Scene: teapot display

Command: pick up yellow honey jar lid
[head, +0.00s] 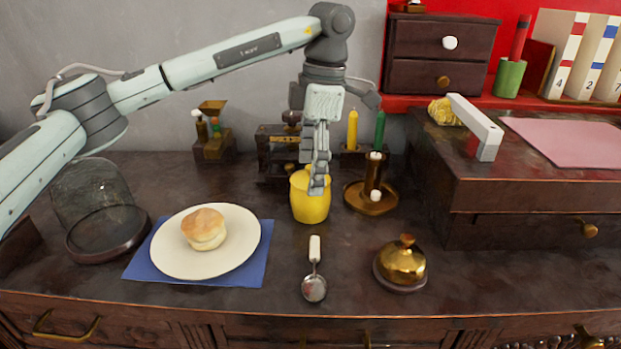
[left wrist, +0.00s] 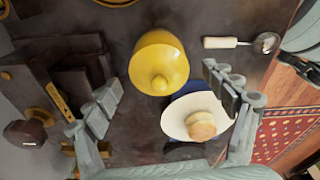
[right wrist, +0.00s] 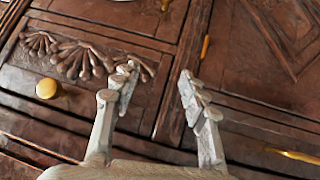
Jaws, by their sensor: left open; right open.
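The yellow honey jar (head: 310,205) stands upright on the dark wooden sideboard, right of the plate. Its lid is mostly hidden behind my left gripper in the head view. In the left wrist view the yellow lid (left wrist: 160,80), with a round knob, shows from above on the jar. My left gripper (head: 318,185) hangs pointing down over the jar in the head view. Its fingers (left wrist: 163,98) are open, with the lid between and beyond them and no visible contact. My right gripper (right wrist: 157,85) is open and empty, facing carved wooden cabinet fronts; it is not in the head view.
A plate (head: 170,262) with a bun (head: 204,228) lies left of the jar. A spoon (head: 314,275) and brass bell (head: 401,262) are in front. A brass candle holder (head: 362,203) stands close right of the jar; a dark scale-like object (head: 275,150) is behind. A glass dome (head: 95,200) stands far left.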

